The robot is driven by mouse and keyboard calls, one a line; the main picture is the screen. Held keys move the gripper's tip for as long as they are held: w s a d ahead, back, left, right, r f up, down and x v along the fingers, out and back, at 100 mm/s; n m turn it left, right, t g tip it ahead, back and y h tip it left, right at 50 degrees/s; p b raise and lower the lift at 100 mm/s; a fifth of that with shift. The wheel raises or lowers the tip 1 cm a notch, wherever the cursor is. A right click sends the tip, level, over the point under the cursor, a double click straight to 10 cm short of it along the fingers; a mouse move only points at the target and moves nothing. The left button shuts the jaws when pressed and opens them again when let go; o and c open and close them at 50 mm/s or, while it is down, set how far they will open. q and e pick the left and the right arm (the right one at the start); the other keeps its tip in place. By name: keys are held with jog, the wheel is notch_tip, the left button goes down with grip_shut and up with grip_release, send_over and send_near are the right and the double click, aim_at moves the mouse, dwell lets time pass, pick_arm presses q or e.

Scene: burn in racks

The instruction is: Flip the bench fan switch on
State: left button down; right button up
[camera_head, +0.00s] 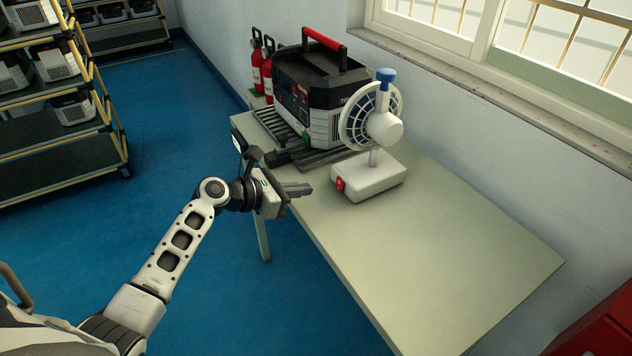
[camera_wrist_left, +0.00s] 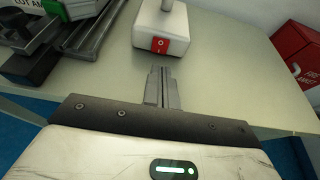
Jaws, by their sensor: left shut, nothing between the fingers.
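The white bench fan (camera_head: 372,125) stands on the pale table, its round blue-and-white grille facing left and a blue knob on top. Its red switch (camera_head: 340,184) is on the near left end of the white base (camera_head: 370,178). In the left wrist view the red switch (camera_wrist_left: 160,45) faces me on the white base (camera_wrist_left: 163,22). My left gripper (camera_head: 308,188) is shut and empty, its fingers pointing at the switch with a short gap between them. In the left wrist view its fingertips (camera_wrist_left: 161,73) lie just below the switch. My right gripper is out of view.
A black and grey machine with a red handle (camera_head: 310,80) sits on a dark rail tray (camera_head: 290,150) behind the fan. The table (camera_head: 450,250) is clear at the front right. Red fire extinguishers (camera_head: 262,65) stand behind.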

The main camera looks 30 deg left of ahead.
pick_arm(q)
jog(key=v, duration=0.6)
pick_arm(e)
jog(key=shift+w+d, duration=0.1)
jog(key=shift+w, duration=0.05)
pick_arm(q)
jog(key=shift+a+r, duration=0.1)
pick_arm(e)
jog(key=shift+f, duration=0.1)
